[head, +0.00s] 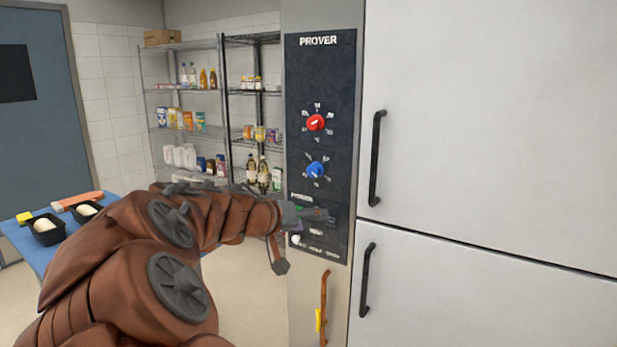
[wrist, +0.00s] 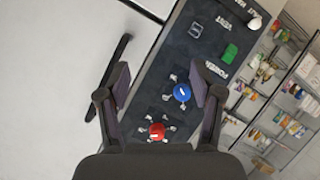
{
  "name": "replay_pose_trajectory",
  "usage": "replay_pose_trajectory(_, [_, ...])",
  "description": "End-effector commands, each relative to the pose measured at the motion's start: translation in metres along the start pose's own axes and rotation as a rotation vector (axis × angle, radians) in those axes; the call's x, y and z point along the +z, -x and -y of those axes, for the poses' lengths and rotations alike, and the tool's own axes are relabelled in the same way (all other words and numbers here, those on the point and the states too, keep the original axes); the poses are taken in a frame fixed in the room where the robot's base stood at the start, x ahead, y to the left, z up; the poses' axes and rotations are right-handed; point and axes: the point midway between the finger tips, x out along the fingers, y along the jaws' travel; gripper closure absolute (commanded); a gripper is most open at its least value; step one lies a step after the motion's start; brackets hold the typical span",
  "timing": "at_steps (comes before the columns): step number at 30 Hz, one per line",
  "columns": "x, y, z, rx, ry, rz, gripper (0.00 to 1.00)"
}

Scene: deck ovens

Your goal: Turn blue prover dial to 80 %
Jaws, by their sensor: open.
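The blue prover dial (head: 315,169) is a round knob with a ring of small labels on the dark PROVER panel, below the red dial (head: 315,122). Its labels and exact pointer setting are too small to read. In the wrist view the blue dial (wrist: 182,92) shows in the gap between the fingers, closer to the right finger, with the red dial (wrist: 157,131) nearer the palm. My gripper (wrist: 159,70) is open and empty in front of the panel. In the head view it shows around the lower panel, below the blue dial, partly hidden by my arm.
A green switch (wrist: 230,53) and a white knob (wrist: 254,23) sit on the lower panel. Fridge-like doors with a black handle (head: 376,158) stand right of the panel. Wire shelves (head: 215,90) with goods stand behind. A blue table (head: 20,235) with dough tins is at left.

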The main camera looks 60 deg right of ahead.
Motion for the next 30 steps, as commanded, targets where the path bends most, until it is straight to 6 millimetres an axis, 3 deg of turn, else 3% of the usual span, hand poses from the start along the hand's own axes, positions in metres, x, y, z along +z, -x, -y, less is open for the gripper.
replay_pose_trajectory(3, [-0.050, -0.026, 0.003, 0.083, -0.046, -0.146, 0.34])
replay_pose_trajectory(9, [-0.107, -0.055, 0.031, 0.112, -0.061, -0.338, 0.34])
replay_pose_trajectory(17, [-0.129, -0.075, 0.060, 0.087, -0.052, -0.429, 0.34])
replay_pose_trajectory(23, [-0.136, -0.086, 0.060, 0.084, -0.052, -0.433, 0.34])
replay_pose_trajectory(30, [-0.150, -0.115, 0.057, 0.084, -0.052, -0.432, 0.34])
